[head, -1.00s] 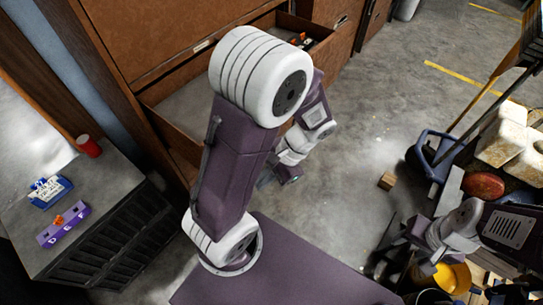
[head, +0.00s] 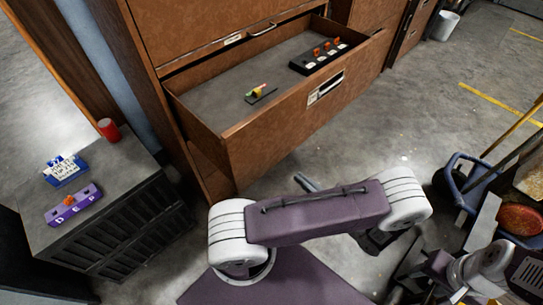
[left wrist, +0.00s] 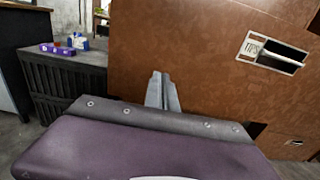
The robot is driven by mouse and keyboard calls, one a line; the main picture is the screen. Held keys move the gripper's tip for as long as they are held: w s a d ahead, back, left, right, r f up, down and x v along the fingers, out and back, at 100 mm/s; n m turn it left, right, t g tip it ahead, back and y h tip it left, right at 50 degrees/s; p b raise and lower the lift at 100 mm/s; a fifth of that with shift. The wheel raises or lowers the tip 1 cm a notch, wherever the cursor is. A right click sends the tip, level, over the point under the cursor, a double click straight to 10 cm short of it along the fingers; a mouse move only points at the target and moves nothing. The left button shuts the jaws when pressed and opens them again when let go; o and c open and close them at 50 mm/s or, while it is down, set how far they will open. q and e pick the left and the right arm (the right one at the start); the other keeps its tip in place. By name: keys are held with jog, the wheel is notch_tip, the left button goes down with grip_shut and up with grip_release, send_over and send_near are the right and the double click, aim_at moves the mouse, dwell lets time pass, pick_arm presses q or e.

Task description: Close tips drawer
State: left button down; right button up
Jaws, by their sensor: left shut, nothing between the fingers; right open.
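The tips drawer (head: 270,142) is brown wood and stands pulled out of the cabinet in the head view. Its front has a label and a slot-shaped pull; the left wrist view shows the label reading "TIPS" on the drawer front (left wrist: 200,70). My left gripper (left wrist: 163,92) is shut and empty, pointing at the drawer front left of the label. Whether it touches cannot be told. In the head view its fingers (head: 306,183) show just outside the front, partly hidden by my arm. My right gripper (head: 402,275) is open at the lower right, away from the drawer.
Inside the drawer are a black rack with orange pieces (head: 318,57) and a small holder with a yellow piece (head: 260,93). A dark side cabinet (head: 120,228) at left carries a red cup (head: 109,130) and a purple block (head: 73,204). A blue-framed cart (head: 455,195) stands right. Floor between is clear.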

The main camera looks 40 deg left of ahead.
aim_at(265, 150)
pick_arm(q)
jog(key=a, duration=0.9)
jog(key=w+a, duration=0.1)
jog(key=a, duration=0.3)
jog(key=shift+a+p, duration=0.2)
jog(key=shift+p, duration=0.2)
jog(key=shift+a, duration=0.1)
